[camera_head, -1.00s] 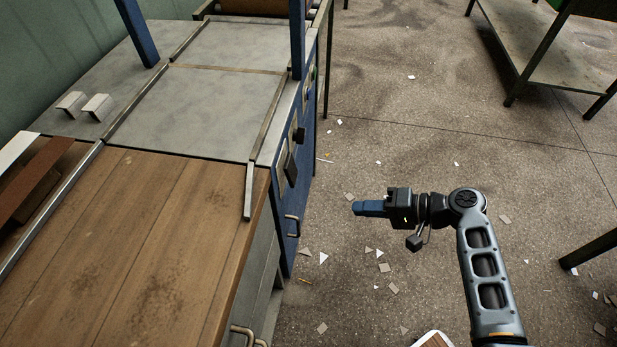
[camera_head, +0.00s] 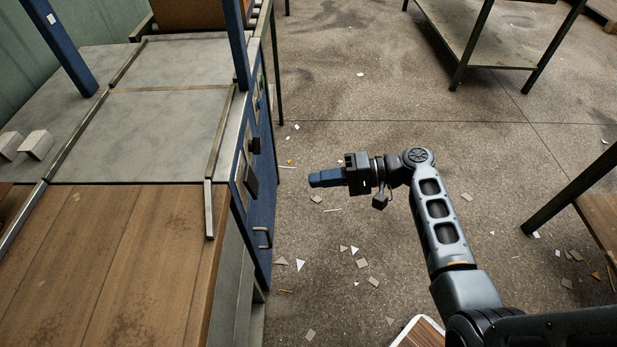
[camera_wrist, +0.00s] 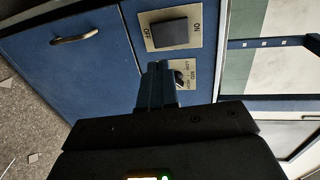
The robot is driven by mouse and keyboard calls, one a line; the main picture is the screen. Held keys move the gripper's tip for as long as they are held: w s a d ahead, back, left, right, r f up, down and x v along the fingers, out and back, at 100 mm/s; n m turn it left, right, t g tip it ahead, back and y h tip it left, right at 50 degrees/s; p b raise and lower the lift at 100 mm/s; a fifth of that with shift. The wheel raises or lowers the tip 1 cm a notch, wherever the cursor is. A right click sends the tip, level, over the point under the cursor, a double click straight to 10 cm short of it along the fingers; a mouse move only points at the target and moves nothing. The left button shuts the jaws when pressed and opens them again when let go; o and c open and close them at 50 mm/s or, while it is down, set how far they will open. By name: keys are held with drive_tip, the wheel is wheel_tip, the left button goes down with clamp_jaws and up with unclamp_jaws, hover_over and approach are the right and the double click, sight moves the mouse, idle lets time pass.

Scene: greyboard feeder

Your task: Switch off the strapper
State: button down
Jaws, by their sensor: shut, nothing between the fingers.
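The strapper (camera_head: 262,205) stands at left in the head view, a grey-topped machine with a blue side panel. On that panel is a black rocker switch (camera_head: 251,182), seen edge-on. In the wrist view the rocker switch (camera_wrist: 170,32) sits on a pale plate marked OFF at left and ON at right. I cannot tell which side is pressed. A small black knob (camera_wrist: 180,78) on its own labelled plate is below it, partly hidden by my fingers. My gripper (camera_head: 312,180) is shut and empty, pointing at the panel with a gap between. Its blue fingertips also show in the wrist view (camera_wrist: 158,70).
A metal handle (camera_head: 262,238) sticks out of the panel nearer me. A wooden worktop (camera_head: 120,260) adjoins the strapper. The floor between is open, with scattered board scraps.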

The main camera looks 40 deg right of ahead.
sight(257, 188)
drive_tip(key=x, duration=1.2)
